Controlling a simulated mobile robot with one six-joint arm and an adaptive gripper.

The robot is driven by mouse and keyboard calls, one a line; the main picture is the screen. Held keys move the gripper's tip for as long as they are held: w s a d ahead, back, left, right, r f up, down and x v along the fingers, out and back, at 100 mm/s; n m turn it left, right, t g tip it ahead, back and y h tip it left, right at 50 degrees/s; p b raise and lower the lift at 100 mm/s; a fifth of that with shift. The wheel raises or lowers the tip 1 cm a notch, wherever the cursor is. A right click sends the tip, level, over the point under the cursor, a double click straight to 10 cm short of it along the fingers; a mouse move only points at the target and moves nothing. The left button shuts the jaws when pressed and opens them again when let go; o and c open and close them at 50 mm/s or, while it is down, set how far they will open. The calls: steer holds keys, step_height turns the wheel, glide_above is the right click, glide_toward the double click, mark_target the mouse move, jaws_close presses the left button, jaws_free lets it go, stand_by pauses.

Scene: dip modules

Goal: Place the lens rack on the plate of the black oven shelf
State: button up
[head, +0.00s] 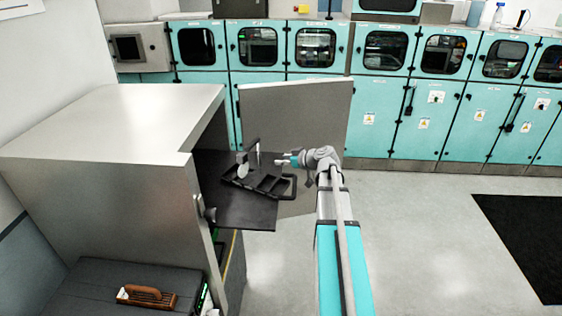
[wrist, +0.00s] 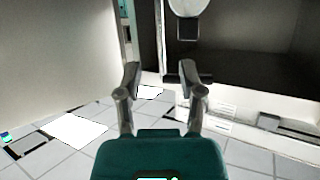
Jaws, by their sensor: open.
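The lens rack (head: 268,183) is a black open frame with compartments and a looped end at its right. It appears to lie on the dark plate of the black oven shelf (head: 245,215), which sticks out of the open metal oven. A pale round lens (head: 242,169) stands at the rack's left end; a pale disc on a dark holder (wrist: 187,6) also shows at the top of the wrist view. My gripper (head: 283,162) is just above and behind the rack's right part. In the wrist view its fingers (wrist: 160,82) are apart with nothing between them.
The metal oven (head: 110,125) stands at the left, with its door (head: 300,110) swung open behind the shelf. A brown slotted item (head: 147,297) lies on a dark grey surface at the lower left. Turquoise cabinets (head: 390,110) line the back. The floor at right is clear around a black mat (head: 525,240).

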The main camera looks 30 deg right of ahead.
steer(key=shift+a, duration=0.1)
steer(key=s+a+f+g, duration=0.1)
steer(key=a, duration=0.3)
steer(key=s+a+f+g, duration=0.1)
steer(key=a+f, duration=0.1)
steer(key=a, duration=0.2)
steer(key=s+a+f+g, duration=0.1)
steer(key=a+g, duration=0.1)
steer(key=a, duration=0.2)
steer(key=shift+f+y, duration=0.25)
steer(key=shift+y, duration=0.05)
steer(key=s+a+f+g, duration=0.1)
steer(key=a, duration=0.1)
steer(key=s+a+f+g, duration=0.1)
steer(key=s+a, duration=0.1)
steer(key=a, duration=0.1)
steer(key=s+a+f+m+g, duration=0.1)
steer(key=a, duration=0.1)
steer(key=shift+s+a+f+h, duration=0.2)
steer(key=shift+s+a+h, duration=0.05)
steer(key=shift+a+h, duration=0.15)
steer(key=s+a+f+m+g+h, duration=0.1)
steer(key=s+a+g+h, duration=0.1)
steer(key=s+a, duration=0.2)
steer(key=s+a+f+m+g+h, duration=0.2)
steer(key=s+a+g+h, duration=0.1)
steer(key=s, duration=0.5)
steer(key=shift+s+a+f, duration=0.3)
steer(key=shift+a, duration=0.6)
